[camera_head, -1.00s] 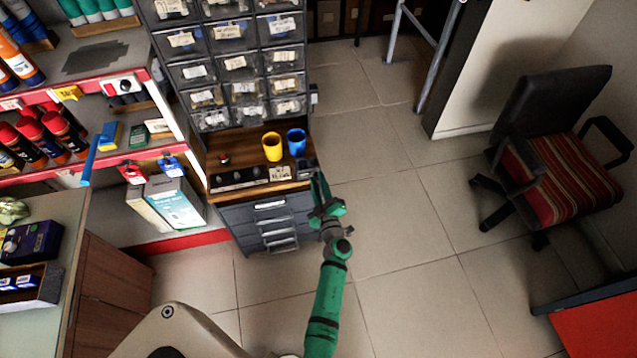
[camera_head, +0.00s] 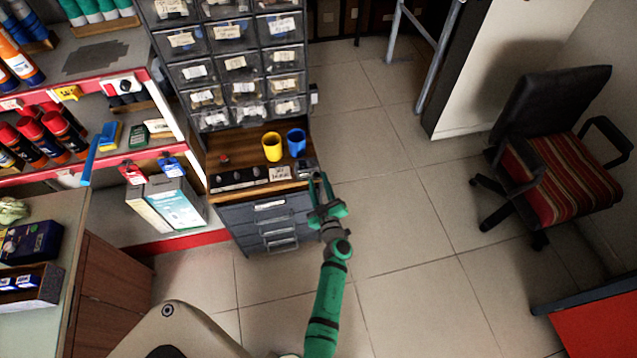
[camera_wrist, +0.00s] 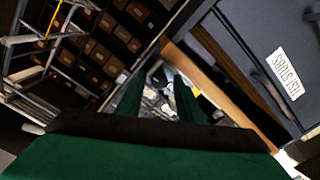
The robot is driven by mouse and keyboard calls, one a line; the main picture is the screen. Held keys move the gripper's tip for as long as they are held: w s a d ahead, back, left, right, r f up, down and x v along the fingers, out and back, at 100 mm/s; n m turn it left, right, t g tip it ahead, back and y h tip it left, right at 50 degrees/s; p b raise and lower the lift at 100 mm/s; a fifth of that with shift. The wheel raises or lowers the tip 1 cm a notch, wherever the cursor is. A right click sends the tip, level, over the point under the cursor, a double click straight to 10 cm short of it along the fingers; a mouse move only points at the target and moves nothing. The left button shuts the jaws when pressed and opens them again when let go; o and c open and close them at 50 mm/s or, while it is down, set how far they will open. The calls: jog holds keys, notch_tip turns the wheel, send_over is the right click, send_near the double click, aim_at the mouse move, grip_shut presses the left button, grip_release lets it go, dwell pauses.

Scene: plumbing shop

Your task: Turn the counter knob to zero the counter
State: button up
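A dark panel with several round knobs (camera_head: 238,178) lies along the front of the wooden shelf in the drawer cabinet. A small dark box (camera_head: 306,169) sits at the shelf's right front corner; I cannot tell whether it is the counter or make out a knob on it. My green gripper (camera_head: 321,186) is just in front of and to the right of that corner, apparently not touching anything. In the wrist view its two fingers (camera_wrist: 158,95) stand apart with nothing clearly between them. No counter digits are readable.
Shelves of bottles (camera_head: 40,135) stand at left. A striped chair (camera_head: 565,165) is at right. The floor between is clear.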

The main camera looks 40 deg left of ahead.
jog(key=shift+a+r, duration=0.1)
jog(key=v, duration=1.1)
jog(key=shift+w, duration=0.1)
dwell(0.4)
jog(key=s+d+r+m+t+h, duration=0.3)
jog(key=s+d+r+m+h, duration=0.15)
jog(key=s+d, duration=0.4)
jog(key=s+d+r+m+t+h, duration=0.25)
jog(key=s+d+m, duration=0.35)
jog(key=d, duration=0.4)
jog(key=s+d+r+m+g+h, duration=0.1)
jog(key=s+d+r+m+h, duration=0.2)
jog(key=s, duration=0.4)
jog(key=s+d+r+m+g+h, duration=0.1)
jog(key=s+d+r+m+h, duration=0.2)
jog(key=s+d+r, duration=0.3)
jog(key=shift+s+r+h, duration=0.3)
jog(key=shift+s+r, duration=0.6)
jog(key=shift+s, duration=0.05)
